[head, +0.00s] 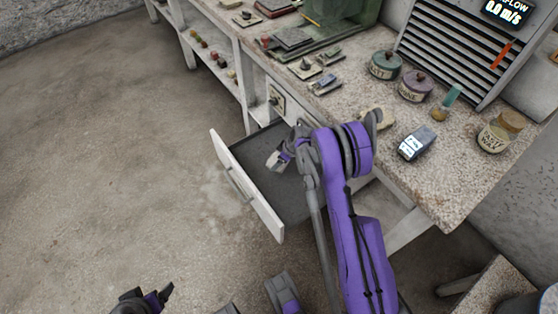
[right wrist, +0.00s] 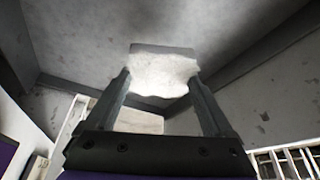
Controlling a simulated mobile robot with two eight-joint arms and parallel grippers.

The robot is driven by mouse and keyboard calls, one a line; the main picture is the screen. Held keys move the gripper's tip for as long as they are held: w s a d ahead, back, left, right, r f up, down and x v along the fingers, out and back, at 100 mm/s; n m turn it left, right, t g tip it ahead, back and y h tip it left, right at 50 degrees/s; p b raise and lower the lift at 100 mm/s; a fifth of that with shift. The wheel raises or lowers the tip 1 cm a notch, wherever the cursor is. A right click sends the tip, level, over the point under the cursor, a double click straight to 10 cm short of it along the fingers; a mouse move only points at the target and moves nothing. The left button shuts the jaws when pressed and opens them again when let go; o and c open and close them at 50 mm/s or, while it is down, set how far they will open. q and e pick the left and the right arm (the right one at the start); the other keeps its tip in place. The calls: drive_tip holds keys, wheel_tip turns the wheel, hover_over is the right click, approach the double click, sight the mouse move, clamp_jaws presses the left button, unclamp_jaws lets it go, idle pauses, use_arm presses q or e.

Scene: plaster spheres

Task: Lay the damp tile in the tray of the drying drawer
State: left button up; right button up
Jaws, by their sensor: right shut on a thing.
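The drying drawer (head: 250,190) is pulled open from under the bench in the head view, with its white front panel facing lower left. Its dark grey tray (head: 283,198) looks bare where I can see it. My right gripper (head: 277,160) is over the tray. In the right wrist view, my right gripper (right wrist: 160,88) is shut on the damp tile (right wrist: 163,73), pale with a grey far edge, between its two fingers. I cannot tell how far the tile is from the tray floor. My left gripper (head: 158,297) is low at the bottom left, away from the drawer; its fingers are unclear.
The speckled bench top (head: 375,130) holds lidded jars (head: 416,86), a small dark device (head: 416,143) and a cork-topped jar (head: 500,132). A vented grey unit (head: 460,50) stands behind. My right arm hides part of the drawer. The floor at left is clear.

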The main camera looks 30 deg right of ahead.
drive_tip(key=shift+f+b, duration=1.95)
drive_tip(key=shift+f, duration=0.95)
drive_tip(key=shift+f+b, duration=0.7)
drive_tip(key=shift+b, duration=0.05)
drive_tip(key=o, duration=1.2)
drive_tip(key=shift+r, duration=0.2)
drive_tip(key=shift+r+p, duration=1.05)
drive_tip(key=shift+r, duration=0.8)
